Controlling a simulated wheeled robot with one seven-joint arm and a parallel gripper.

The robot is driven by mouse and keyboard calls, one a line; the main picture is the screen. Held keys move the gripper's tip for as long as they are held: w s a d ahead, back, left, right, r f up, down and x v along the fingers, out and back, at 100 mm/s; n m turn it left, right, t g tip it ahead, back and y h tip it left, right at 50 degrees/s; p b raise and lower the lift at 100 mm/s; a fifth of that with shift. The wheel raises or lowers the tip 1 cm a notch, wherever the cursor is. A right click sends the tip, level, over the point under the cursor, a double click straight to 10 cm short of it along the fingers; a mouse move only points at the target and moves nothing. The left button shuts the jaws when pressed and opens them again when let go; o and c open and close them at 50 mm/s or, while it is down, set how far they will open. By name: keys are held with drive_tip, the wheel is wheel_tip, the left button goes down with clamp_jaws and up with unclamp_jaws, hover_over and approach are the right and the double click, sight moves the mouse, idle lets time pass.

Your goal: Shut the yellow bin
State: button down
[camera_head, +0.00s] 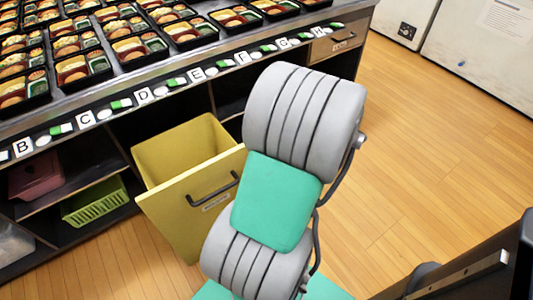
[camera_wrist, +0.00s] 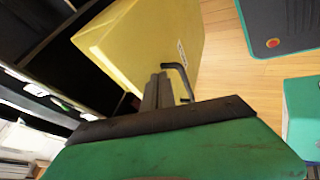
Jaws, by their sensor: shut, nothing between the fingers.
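The yellow bin (camera_head: 178,206) is a pull-out bin under the counter in the head view. It stands tilted out, its open top showing and its front face toward me. A dark bar handle (camera_head: 212,190) and a small label are on that front. In the wrist view the bin (camera_wrist: 130,45) fills the upper middle, with its handle (camera_wrist: 181,72) on the right. My gripper (camera_wrist: 158,82) is shut and empty, its fingertips close to the bin's front beside the handle. Whether they touch it I cannot tell. In the head view my arm hides the gripper and part of the bin's right side.
The counter (camera_head: 190,78) above holds many bento trays and has lettered labels along its edge. A green basket (camera_head: 95,202) and a reddish bin (camera_head: 36,176) sit on shelves left of the yellow bin. The wooden floor (camera_head: 430,150) on the right is clear.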

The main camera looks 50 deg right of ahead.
sight(241, 156)
drive_tip(key=shift+w+d+r, duration=0.1)
drive_tip(key=shift+w+d, duration=0.15)
drive_tip(key=shift+w, duration=0.45)
drive_tip(key=shift+w+d, duration=0.25)
drive_tip(key=shift+w, duration=0.4)
drive_tip(key=shift+w, duration=0.1)
